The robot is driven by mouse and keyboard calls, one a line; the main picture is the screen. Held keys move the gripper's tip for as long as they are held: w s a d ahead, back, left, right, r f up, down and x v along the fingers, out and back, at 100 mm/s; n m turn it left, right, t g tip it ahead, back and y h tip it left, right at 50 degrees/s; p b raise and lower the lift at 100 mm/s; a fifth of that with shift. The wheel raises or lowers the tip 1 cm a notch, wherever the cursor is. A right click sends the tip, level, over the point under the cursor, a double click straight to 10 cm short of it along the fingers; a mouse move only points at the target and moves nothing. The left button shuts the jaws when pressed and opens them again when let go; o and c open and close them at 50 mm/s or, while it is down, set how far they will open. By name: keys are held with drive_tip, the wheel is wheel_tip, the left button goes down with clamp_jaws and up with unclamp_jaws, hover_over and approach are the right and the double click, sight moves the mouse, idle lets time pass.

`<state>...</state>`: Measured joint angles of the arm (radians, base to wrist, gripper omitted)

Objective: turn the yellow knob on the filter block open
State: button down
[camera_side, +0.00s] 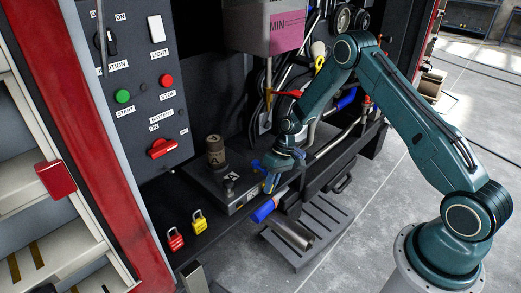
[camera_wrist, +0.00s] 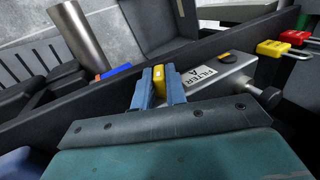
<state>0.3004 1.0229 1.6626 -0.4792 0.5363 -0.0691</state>
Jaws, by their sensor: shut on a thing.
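The yellow knob (camera_wrist: 159,76) shows in the wrist view between the two blue fingers of my gripper (camera_wrist: 158,88), one finger on each side. My gripper is shut on it. The knob sits at the near end of the silver filter block (camera_wrist: 225,84), which carries a "FILTER A" label. In the side view my gripper (camera_side: 270,182) reaches down to the right end of the filter block (camera_side: 240,205). There the knob is mostly hidden by the fingers, and I cannot tell its turned angle.
A red padlock (camera_side: 175,240) and a yellow padlock (camera_side: 199,222) hang on the ledge left of the block. A control panel (camera_side: 140,80) stands at the left. A tank (camera_side: 268,25) hangs above.

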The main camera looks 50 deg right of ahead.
drive_tip(key=y, duration=0.4)
drive_tip(key=shift+d+f+y, duration=0.25)
drive_tip(key=shift+d+y, duration=0.1)
drive_tip(key=shift+y, duration=0.05)
drive_tip(key=shift+f+y, duration=0.1)
drive_tip(key=shift+y, duration=1.2)
drive_tip(key=c, duration=1.4)
unclamp_jaws()
drive_tip(key=shift+c, duration=0.2)
drive_tip(key=shift+h, duration=0.9)
